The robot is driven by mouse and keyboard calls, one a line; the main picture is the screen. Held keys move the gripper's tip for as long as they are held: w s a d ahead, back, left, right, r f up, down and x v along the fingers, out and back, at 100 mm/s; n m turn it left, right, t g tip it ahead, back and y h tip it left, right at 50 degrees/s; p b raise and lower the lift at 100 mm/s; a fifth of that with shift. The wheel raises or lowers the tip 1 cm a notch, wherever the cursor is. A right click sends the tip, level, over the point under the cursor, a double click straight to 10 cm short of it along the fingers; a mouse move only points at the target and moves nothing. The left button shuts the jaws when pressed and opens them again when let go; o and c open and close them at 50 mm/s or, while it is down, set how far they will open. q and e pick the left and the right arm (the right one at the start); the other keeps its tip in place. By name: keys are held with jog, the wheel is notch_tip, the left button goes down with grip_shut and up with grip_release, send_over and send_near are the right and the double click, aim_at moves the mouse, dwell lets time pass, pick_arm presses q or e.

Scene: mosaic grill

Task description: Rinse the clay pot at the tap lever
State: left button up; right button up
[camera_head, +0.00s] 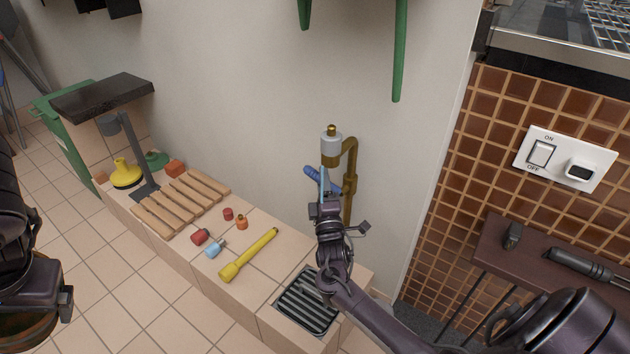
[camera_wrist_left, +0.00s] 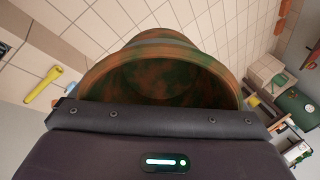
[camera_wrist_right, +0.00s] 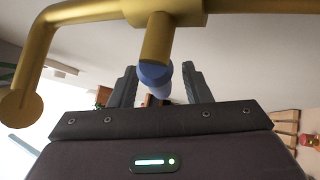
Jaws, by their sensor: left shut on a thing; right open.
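The clay pot, mottled brown and green, fills the top middle of the left wrist view (camera_wrist_left: 165,42), its mouth facing the camera. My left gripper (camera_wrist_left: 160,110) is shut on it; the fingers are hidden. In the head view a bit of the pot (camera_head: 20,338) shows under my left arm at the lower left, far from the tap. The brass tap (camera_head: 350,165) stands by the wall with a blue lever (camera_head: 312,178). My right gripper (camera_wrist_right: 158,80) is open, its fingers on either side of the blue lever end (camera_wrist_right: 153,72); contact is not clear.
Below the tap is a dark drain grate (camera_head: 308,302) in the tiled ledge. On the ledge lie a yellow tool (camera_head: 248,255), a wooden slatted rack (camera_head: 180,203) and small red and blue pieces. A switch panel (camera_head: 565,160) is on the right wall. Floor on the left is clear.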

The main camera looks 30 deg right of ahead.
pick_arm(q)
notch_tip(320, 180, up, 2)
jog(key=shift+r+p, duration=0.2)
jog(key=shift+p, duration=0.9)
pick_arm(e)
jog(key=v, duration=1.1)
jog(key=shift+s, duration=0.3)
jog(key=shift+a+f, duration=0.1)
jog(key=shift+a, duration=0.05)
